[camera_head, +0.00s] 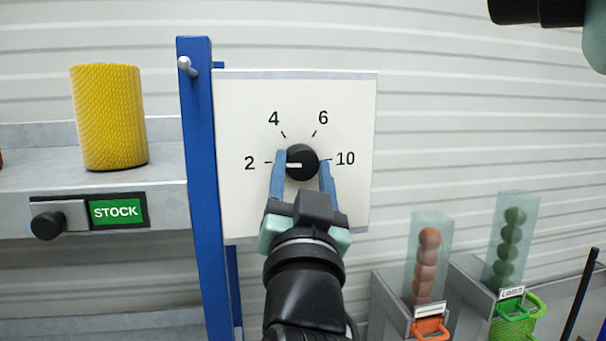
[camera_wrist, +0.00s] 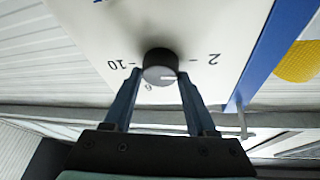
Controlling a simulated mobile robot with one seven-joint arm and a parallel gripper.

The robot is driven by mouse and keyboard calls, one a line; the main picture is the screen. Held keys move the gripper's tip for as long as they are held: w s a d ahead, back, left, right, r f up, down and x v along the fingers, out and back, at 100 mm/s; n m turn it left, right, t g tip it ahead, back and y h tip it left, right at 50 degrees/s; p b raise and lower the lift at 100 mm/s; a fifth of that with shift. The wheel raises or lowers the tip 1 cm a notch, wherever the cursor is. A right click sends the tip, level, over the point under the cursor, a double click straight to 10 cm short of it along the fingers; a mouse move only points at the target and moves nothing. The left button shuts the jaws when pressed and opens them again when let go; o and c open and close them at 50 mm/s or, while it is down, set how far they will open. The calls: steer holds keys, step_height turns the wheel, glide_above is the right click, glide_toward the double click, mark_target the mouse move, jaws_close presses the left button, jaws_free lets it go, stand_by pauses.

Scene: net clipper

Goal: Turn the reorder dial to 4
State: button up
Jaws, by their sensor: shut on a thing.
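The reorder dial (camera_head: 302,162) is a round black knob on a white panel (camera_head: 240,110), with the marks 2, 4, 6 and 10 readable around it. Its white pointer line points left, at the 2. My gripper (camera_head: 303,165) reaches up from below with its blue fingers on both sides of the knob, shut on it. In the wrist view the dial (camera_wrist: 160,67) sits between the fingertips, seen upside down, with its white line toward the 2. The lower part of the dial's scale is hidden behind my gripper in the head view.
A blue post (camera_head: 198,190) with a peg stands left of the panel. A shelf (camera_head: 165,170) at left bears a yellow mesh roll (camera_head: 109,117), with a green STOCK sign (camera_head: 118,211) below. Clear tubes of orange balls (camera_head: 427,260) and green balls (camera_head: 510,245) stand at lower right.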

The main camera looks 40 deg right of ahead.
steer(key=m+g+b, duration=0.1)
steer(key=m, duration=0.2)
steer(key=m+g+h+b, duration=0.1)
steer(key=m+g, duration=0.1)
steer(key=m, duration=0.1)
steer(key=shift+w+a+m+b, duration=0.15)
steer(key=shift+m+b, duration=0.2)
steer(key=shift+m, duration=0.05)
steer(key=m+g, duration=0.1)
steer(key=m, duration=0.3)
steer(key=m+g, duration=0.1)
steer(key=m, duration=0.1)
steer(key=shift+r+g+b, duration=0.25)
steer(key=shift+g+b, duration=0.05)
steer(key=shift+b, duration=0.05)
steer(key=shift+m+y, duration=0.3)
steer(key=shift+m, duration=0.1)
steer(key=o, duration=1.4)
steer(key=shift+w, duration=0.1)
steer(key=shift+b+v, duration=2.95)
steer(key=shift+v, duration=3.55)
